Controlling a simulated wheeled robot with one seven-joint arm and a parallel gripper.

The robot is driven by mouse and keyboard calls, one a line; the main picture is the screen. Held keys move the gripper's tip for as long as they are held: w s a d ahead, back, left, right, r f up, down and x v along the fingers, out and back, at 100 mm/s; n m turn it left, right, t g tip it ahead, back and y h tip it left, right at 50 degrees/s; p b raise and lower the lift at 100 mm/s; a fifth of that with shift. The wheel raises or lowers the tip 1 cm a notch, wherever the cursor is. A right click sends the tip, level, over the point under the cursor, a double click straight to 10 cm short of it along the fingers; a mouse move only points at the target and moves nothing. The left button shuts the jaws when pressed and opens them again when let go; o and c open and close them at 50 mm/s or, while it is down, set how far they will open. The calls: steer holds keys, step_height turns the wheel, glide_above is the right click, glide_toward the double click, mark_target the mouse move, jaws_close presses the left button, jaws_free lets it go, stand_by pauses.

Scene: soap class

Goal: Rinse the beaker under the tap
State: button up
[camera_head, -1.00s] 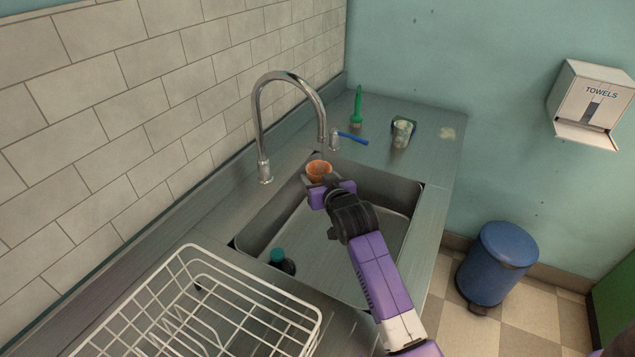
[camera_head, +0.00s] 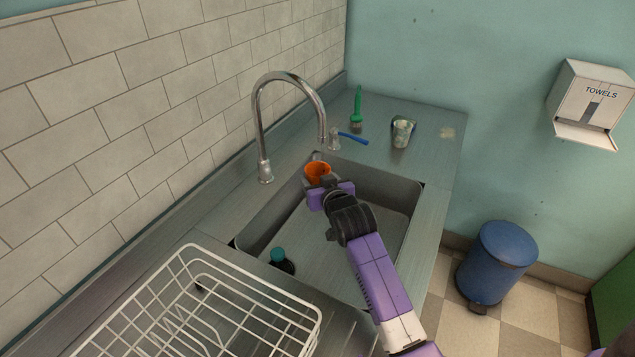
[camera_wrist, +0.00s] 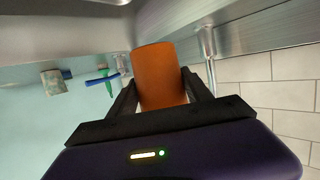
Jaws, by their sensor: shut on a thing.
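An orange beaker (camera_head: 317,172) is held over the far end of the sink (camera_head: 410,195), with its orange inside facing the head camera. My gripper (camera_head: 325,187) is shut on it. In the wrist view the beaker (camera_wrist: 160,75) sits between the two fingers of my gripper (camera_wrist: 160,98). The chrome tap (camera_head: 262,120) arches over the sink, and its spout end is just above the beaker in the head view. The tap's blue lever (camera_head: 353,138) is behind the sink. I cannot make out any water stream.
A white wire rack (camera_head: 190,250) stands at the near left. A dark bottle with a teal cap (camera_head: 280,262) is in the sink. A green brush (camera_head: 357,105) and a stained cup (camera_head: 402,132) stand on the far counter. A tiled wall (camera_head: 150,100) borders the left.

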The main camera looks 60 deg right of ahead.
steer(key=s+p, duration=0.3)
steer(key=s, duration=0.5)
steer(key=shift+a, duration=0.3)
stand_by(0.4)
steer(key=shift+r, duration=0.1)
stand_by(1.1)
steer(key=s+r+p, duration=0.3)
steer(key=s, duration=0.2)
steer(key=shift+a+r, duration=0.25)
steer(key=shift+r, duration=0.15)
stand_by(0.8)
